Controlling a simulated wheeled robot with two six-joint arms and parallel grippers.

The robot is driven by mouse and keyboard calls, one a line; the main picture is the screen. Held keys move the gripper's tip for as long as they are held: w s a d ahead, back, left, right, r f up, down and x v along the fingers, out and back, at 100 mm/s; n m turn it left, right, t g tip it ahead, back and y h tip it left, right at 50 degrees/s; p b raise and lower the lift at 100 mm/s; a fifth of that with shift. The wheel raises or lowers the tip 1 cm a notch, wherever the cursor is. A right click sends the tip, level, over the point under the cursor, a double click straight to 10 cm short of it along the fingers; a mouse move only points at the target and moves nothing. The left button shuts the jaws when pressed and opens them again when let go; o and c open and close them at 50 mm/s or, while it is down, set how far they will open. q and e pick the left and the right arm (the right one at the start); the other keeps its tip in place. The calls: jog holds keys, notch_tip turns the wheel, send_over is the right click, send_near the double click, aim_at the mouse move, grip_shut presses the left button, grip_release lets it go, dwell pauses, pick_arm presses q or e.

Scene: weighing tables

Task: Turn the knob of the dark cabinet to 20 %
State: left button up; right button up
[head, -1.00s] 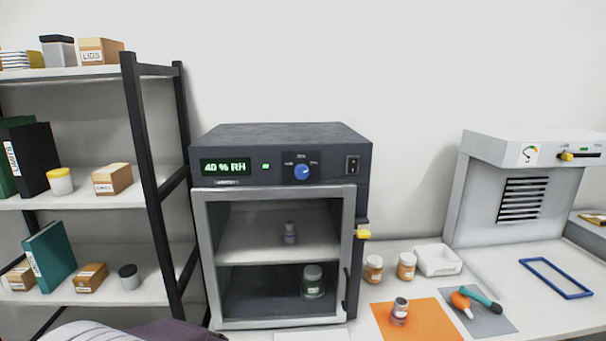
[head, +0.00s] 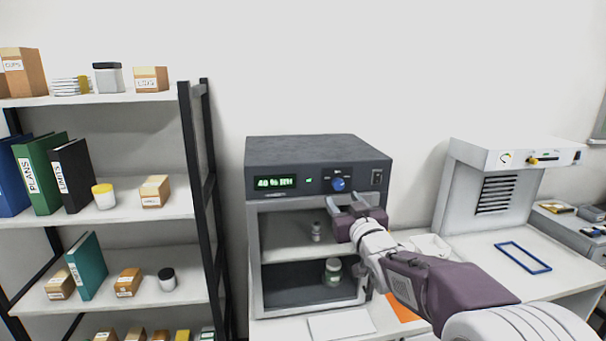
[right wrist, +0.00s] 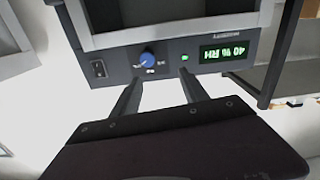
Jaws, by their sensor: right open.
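The dark cabinet (head: 318,152) stands on the table, with a glass door and two inner shelves. Its blue knob (head: 338,184) is on the front panel, right of a green display (head: 275,183) that reads 40 % RH. The knob also shows in the right wrist view (right wrist: 148,60), where the picture is upside down. My right gripper (head: 344,205) is open and empty in front of the panel, just below the knob in the head view. In the right wrist view its two fingers (right wrist: 158,85) point at the panel, apart from the knob. My left gripper is not in view.
A black rocker switch (head: 377,177) sits right of the knob. A shelf rack (head: 130,205) with binders and boxes stands at left. A white hood (head: 500,160) and a blue frame (head: 523,257) are at right. A white pad (head: 341,323) lies before the cabinet.

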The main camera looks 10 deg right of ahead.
aim_at(339, 185)
jog(key=w+p, duration=0.1)
jog(key=w, duration=0.1)
jog(key=w+d+p, duration=0.1)
jog(key=w, duration=0.1)
jog(key=w+p, duration=0.1)
jog(key=w, duration=0.1)
jog(key=shift+w+d, duration=0.2)
jog(key=shift+d, duration=0.15)
jog(key=w, duration=0.2)
jog(key=w+p, duration=0.1)
jog(key=shift+w+d+f, duration=0.25)
jog(key=shift+d+f, duration=0.05)
jog(key=shift+w+d+f, duration=0.1)
jog(key=shift+d, duration=0.05)
jog(key=shift+a, duration=0.2)
jog(key=shift+s+a, duration=0.1)
jog(key=shift+s, duration=0.1)
jog(key=c, duration=0.9)
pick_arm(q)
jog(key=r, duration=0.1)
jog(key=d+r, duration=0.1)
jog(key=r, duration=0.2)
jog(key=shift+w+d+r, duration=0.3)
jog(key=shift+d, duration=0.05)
pick_arm(e)
grip_shut()
